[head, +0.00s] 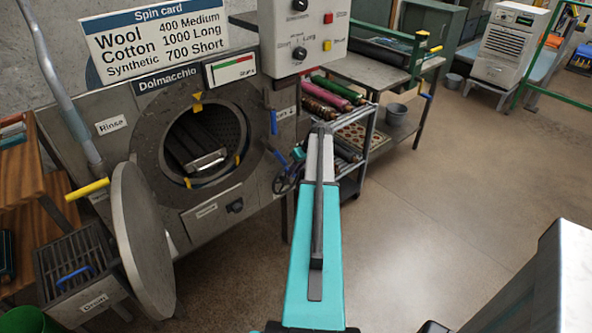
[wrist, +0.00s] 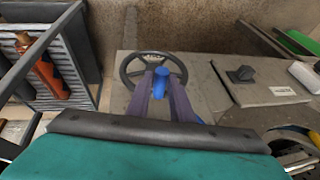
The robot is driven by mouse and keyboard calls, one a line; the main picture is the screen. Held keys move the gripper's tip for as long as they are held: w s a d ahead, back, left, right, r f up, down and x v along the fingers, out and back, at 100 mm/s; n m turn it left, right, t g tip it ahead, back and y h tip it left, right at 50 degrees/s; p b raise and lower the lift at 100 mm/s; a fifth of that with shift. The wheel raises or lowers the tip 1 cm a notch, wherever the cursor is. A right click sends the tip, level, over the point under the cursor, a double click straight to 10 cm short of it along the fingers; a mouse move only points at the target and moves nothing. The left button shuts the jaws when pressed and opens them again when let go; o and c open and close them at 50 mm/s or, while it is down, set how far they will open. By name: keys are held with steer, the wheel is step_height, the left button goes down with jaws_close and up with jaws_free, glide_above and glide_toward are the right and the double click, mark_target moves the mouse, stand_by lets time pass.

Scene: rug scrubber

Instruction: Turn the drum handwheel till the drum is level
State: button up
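The drum handwheel (head: 286,178) is a dark spoked wheel at the lower right of the grey drum machine; it also shows in the wrist view (wrist: 128,72). Its blue handle (wrist: 161,80) stands between the two purple fingers of my gripper (wrist: 163,88), which appear closed against both sides of it. In the head view my own arm hides much of this spot. The drum (head: 200,147) shows through the round opening, with slatted bars inside that look tilted. A gauge plate (head: 230,68) with red and green bands sits above the opening; its exact reading is too small to tell.
The round door (head: 142,240) hangs open at the left of the drum opening. A control box (head: 300,35) is above. A rack with rolled rugs (head: 338,90) stands close to the right of the handwheel. The floor (head: 450,190) at the right is clear.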

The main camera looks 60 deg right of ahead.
steer(key=o, duration=0.3)
steer(key=shift+a, duration=0.1)
steer(key=shift+r, duration=0.15)
steer(key=b+v, duration=0.2)
steer(key=v, duration=1.1)
steer(key=shift+r, duration=0.25)
steer(key=shift+s, duration=0.1)
